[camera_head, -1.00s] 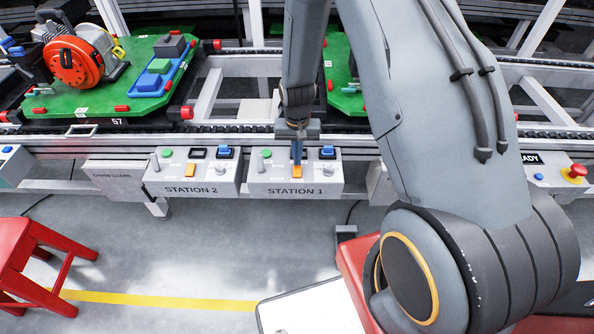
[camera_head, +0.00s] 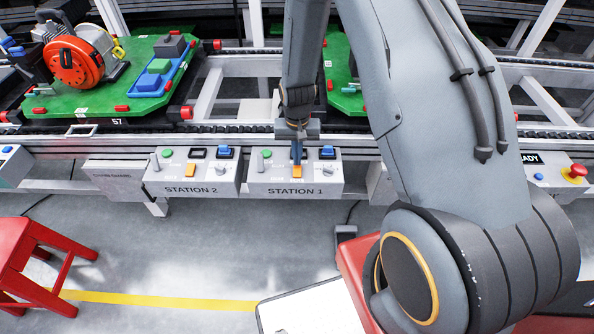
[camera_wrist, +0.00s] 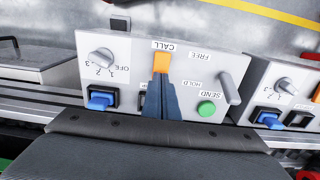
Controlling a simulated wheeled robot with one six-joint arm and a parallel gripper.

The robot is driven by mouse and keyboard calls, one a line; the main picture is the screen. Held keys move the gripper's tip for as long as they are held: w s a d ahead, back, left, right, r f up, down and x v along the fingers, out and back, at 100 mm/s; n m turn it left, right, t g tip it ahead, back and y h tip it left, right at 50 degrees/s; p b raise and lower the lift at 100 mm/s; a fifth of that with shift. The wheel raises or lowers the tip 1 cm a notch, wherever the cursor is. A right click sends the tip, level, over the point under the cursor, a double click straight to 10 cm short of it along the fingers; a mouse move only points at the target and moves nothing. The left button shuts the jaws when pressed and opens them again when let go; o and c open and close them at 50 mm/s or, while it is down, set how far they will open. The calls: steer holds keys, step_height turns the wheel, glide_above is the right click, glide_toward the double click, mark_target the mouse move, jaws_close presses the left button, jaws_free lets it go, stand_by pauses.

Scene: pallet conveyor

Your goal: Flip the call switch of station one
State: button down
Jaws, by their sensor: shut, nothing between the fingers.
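The station 1 panel (camera_head: 318,180) is a light grey box on the conveyor's front edge. Its call switch (camera_head: 297,172) is an orange rocker; in the wrist view the orange call switch (camera_wrist: 161,62) sits beside the CALL label. My gripper (camera_head: 297,161) is shut, with its blue fingers pointing down at the switch. In the wrist view the closed fingertips (camera_wrist: 160,78) are right at the switch's edge and overlap part of it. I cannot tell whether they press on it. The rocker's tilt is hard to judge.
On the same panel are a green button (camera_wrist: 206,108), a rotary knob (camera_wrist: 103,59), a blue switch (camera_wrist: 101,100) and a grey lever (camera_wrist: 228,87). The station 2 panel (camera_head: 190,183) stands to the left. A red stool (camera_head: 40,255) is at the lower left.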

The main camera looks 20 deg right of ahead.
steer(key=shift+f+b, duration=0.4)
steer(key=shift+f, duration=0.3)
stand_by(0.5)
step_height(320, 180, up, 7)
steer(key=p, duration=0.4)
stand_by(0.5)
steer(key=shift+r, duration=0.1)
stand_by(0.3)
steer(key=s+r+n+t+b, duration=0.1)
steer(key=s+r+n+b, duration=0.2)
steer(key=s+r, duration=1.4)
steer(key=shift+r+n+b, duration=0.3)
steer(key=shift+r+b, duration=0.05)
steer(key=shift+r, duration=0.9)
steer(key=shift+s+a, duration=0.1)
